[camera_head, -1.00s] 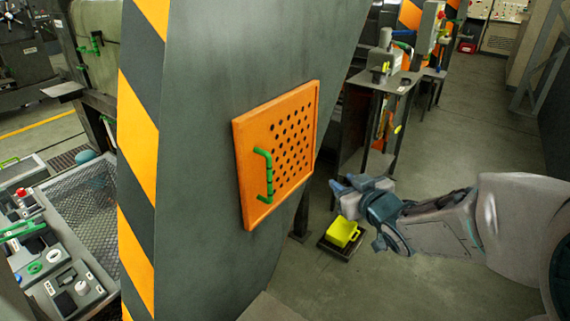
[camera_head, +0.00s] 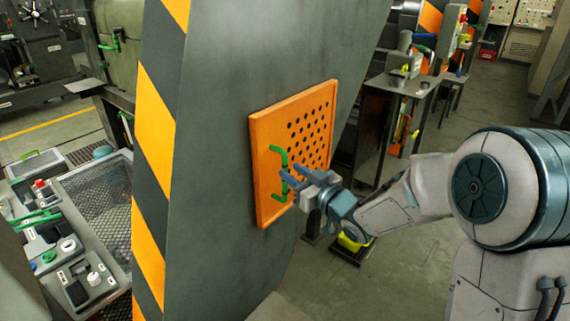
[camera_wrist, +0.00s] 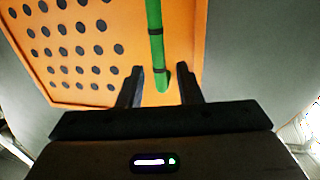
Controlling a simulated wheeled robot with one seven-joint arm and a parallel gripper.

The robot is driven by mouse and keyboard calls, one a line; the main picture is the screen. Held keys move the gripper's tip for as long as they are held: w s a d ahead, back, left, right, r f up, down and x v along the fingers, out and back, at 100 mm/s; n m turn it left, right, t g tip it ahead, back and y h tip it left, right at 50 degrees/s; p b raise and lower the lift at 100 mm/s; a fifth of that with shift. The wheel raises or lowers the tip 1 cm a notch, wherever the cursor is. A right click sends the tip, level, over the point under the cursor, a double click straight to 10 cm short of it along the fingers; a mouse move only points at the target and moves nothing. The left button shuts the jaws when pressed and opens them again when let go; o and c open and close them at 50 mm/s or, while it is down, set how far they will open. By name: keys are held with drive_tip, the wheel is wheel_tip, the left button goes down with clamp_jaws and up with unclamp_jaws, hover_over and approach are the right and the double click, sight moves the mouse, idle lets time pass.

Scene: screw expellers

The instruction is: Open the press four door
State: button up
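The press door (camera_head: 265,140) is an orange square panel with a grid of dark holes, set flat in the grey press body and shut. Its green bar handle (camera_head: 275,196) runs upright along the left side of the panel. My gripper (camera_head: 284,180) is at the handle in the head view, its fingers pointing left. In the wrist view the fingers (camera_wrist: 160,85) are apart, and the green handle (camera_wrist: 155,40) shows between and beyond them. The handle is not gripped. The door (camera_wrist: 100,80) also fills much of the wrist view.
The press edge (camera_head: 160,150) has yellow and black stripes. A control desk (camera_head: 80,270) with buttons stands at the lower left. Open floor lies at the right.

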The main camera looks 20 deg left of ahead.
sight(286, 167)
drive_tip(key=shift+x, duration=2.1)
clamp_jaws()
drive_tip(key=shift+d, duration=0.1)
drive_tip(key=shift+p, duration=0.3)
